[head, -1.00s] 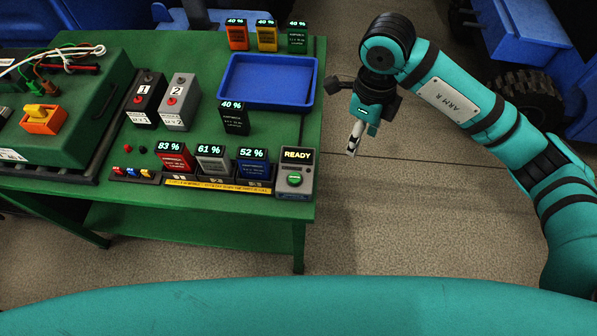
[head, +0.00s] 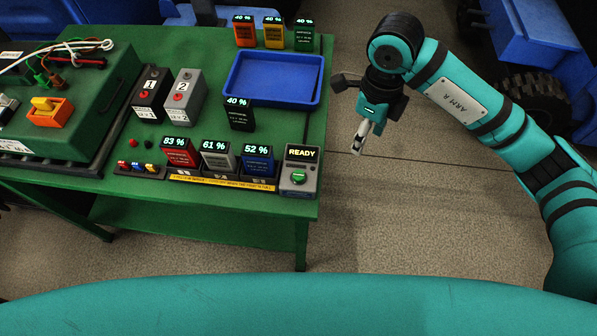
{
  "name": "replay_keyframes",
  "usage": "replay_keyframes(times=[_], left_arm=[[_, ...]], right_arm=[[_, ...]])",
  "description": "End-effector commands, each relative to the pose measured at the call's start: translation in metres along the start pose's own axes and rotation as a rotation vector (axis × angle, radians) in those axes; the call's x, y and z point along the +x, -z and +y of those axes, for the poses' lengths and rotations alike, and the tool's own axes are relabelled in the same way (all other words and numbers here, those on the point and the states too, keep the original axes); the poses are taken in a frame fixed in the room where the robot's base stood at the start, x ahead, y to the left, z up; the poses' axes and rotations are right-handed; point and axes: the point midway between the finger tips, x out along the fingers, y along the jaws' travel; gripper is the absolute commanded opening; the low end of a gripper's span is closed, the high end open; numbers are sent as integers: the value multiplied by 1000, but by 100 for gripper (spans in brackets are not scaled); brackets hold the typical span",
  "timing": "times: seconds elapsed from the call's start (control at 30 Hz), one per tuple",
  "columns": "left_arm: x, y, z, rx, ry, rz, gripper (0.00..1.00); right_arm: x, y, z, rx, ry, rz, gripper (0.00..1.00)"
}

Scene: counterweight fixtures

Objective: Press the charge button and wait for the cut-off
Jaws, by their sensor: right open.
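The charge button is a green round button (head: 298,177) on the front of a grey charger box (head: 310,185) at the table's right front corner. The box's display (head: 302,153) reads READY. Left of it, three batteries stand in the charging bays: red (head: 181,152) at 83 %, grey (head: 218,157) at 61 % and blue (head: 257,160) at 52 %. My right gripper (head: 359,146) is open and empty, pointing down beyond the table's right edge, to the right of and a little above the button in the picture. My left gripper is not in view.
A blue tray (head: 313,98) lies at the back right of the green table (head: 140,55). A black battery (head: 239,117) at 40 % stands before it; orange, yellow and green ones stand behind. Two numbered blocks (head: 184,99) and a green unit (head: 70,110) occupy the left.

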Motion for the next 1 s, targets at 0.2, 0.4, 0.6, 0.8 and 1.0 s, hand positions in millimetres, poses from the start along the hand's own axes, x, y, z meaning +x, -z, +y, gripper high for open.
replay_keyframes(times=[0.2, 0.4, 0.6, 0.8, 1.0], left_arm=[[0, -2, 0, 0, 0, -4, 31], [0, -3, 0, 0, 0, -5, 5], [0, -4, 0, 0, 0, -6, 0], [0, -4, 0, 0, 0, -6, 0], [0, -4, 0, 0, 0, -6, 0]], right_arm=[[0, 0, 0, 0, 0, 0, 52], [0, 0, 0, 0, 0, 0, 52], [0, 0, 0, 0, 0, 0, 52], [0, 0, 0, 0, 0, 0, 52], [0, 0, 0, 0, 0, 0, 52]])
